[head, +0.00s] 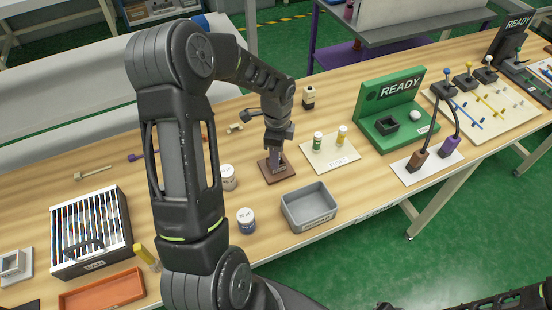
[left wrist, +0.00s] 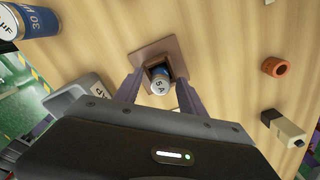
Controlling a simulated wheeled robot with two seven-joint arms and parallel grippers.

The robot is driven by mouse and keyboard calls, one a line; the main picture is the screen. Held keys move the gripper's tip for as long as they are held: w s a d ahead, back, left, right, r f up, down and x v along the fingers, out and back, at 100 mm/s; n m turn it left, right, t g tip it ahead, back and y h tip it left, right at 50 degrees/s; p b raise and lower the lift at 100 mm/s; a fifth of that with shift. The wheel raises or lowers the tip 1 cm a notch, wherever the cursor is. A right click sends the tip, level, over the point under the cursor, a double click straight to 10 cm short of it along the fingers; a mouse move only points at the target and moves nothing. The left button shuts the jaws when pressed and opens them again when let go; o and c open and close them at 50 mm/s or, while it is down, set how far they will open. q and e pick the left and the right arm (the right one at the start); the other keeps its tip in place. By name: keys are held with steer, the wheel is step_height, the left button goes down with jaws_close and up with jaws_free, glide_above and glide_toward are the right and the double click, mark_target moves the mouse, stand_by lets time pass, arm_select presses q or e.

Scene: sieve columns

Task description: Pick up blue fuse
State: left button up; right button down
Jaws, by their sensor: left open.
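The blue fuse (left wrist: 159,80), its pale top marked "5 A", stands in a square brown holder (left wrist: 144,54) in the left wrist view. The holder also shows in the head view (head: 265,172), where my gripper hides the fuse. My left gripper (left wrist: 160,84) is open and points down, one finger on each side of the fuse. I cannot tell whether the fingers touch it. In the head view the left gripper (head: 275,158) is over the holder.
A grey bin (head: 309,207) stands just in front of the holder.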

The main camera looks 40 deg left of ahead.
arm_select(q)
steer(key=shift+c, duration=0.2)
jaws_close()
stand_by(0.4)
